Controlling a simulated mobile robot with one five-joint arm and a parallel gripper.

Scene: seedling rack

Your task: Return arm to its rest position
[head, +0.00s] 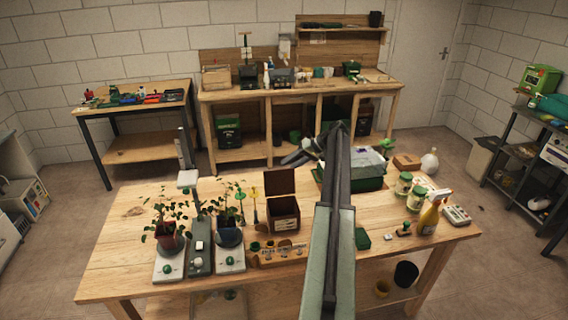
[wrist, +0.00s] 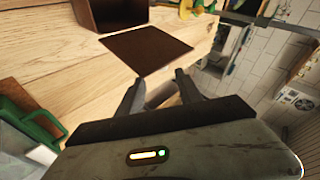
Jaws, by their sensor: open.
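My arm (head: 335,230) reaches forward over the wooden table (head: 120,245). My gripper (head: 293,158) is at the far end of the arm, above the table's back part, to the upper right of the open brown box (head: 284,216). In the wrist view my gripper (wrist: 157,88) has its two dark fingers apart, and I see nothing held between them. The brown box (wrist: 122,12) and its flat raised lid (wrist: 147,50) lie beyond the fingers, apart from them. Part of the table is hidden behind my arm.
Two potted seedlings (head: 169,236) stand on scales at the left. A green-and-clear bin (head: 368,172) sits behind my arm. Jars (head: 416,198), a yellow bottle (head: 430,217) and a calculator-like device (head: 456,215) stand at the right. A workbench (head: 300,92) is behind.

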